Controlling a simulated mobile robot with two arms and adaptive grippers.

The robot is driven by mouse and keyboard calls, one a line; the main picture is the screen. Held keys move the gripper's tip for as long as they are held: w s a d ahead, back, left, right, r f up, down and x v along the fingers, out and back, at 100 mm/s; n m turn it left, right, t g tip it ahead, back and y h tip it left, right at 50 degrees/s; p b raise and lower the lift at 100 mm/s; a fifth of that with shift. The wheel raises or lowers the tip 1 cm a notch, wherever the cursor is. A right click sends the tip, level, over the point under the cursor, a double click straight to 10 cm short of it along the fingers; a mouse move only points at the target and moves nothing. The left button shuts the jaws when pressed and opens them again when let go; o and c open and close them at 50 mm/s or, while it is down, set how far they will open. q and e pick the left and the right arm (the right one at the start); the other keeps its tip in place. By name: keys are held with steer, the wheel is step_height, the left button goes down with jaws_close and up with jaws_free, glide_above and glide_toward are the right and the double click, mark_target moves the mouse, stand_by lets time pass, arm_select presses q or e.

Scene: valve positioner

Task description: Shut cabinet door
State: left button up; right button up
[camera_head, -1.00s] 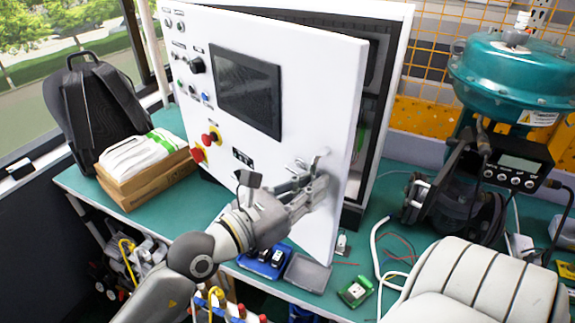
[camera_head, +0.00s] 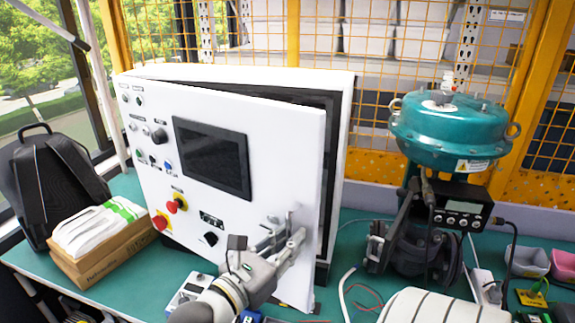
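The white cabinet (camera_head: 346,120) stands on the green bench. Its door (camera_head: 262,135), with a dark screen, knobs and red buttons, is partly open, with a dark gap along its right edge. My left gripper (camera_head: 290,232) is at the lower right of the door's front face, by the door handle (camera_head: 296,218). Its fingers overlap the handle in the picture, and I cannot tell whether they are closed on it. My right gripper is not in view; only a pale ribbed part of my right arm shows at the bottom right.
A teal valve actuator (camera_head: 450,130) with a positioner stands right of the cabinet. A cardboard box (camera_head: 105,258) with white packs and a black backpack (camera_head: 50,180) are at the left. Cables and small bins (camera_head: 527,262) lie on the bench at the right.

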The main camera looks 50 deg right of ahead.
arm_select(q)
steer(key=a, duration=1.2)
